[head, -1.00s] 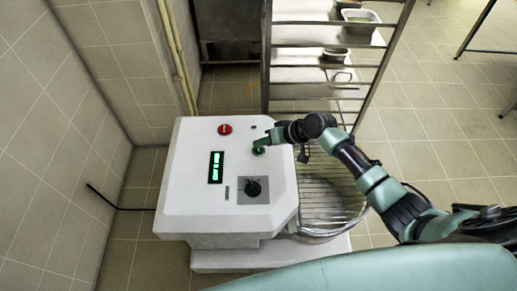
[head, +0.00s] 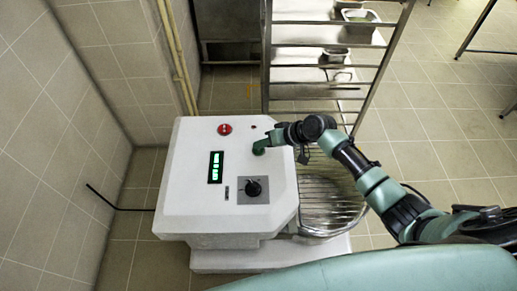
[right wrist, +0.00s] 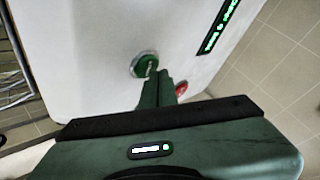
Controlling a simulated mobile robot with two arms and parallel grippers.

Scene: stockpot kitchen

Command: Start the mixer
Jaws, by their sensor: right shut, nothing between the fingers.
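The white mixer (head: 190,200) stands in the middle of the head view, with its control panel on top. The panel has a round green button (head: 259,148), a red button (head: 225,129), a lit green display (head: 215,167) and a black dial (head: 254,188). My right gripper (head: 269,141) is shut and empty, its tips at the green button. In the right wrist view the tips (right wrist: 154,76) overlap the edge of the green button (right wrist: 144,64); I cannot tell whether they touch it. The display (right wrist: 221,27) is also there. My left gripper is out of view.
A wire guard (head: 330,205) covers the bowl at the mixer's right side. A metal rack (head: 325,90) with containers stands behind. A tiled wall (head: 60,110) closes the left side. Tiled floor is open at the right.

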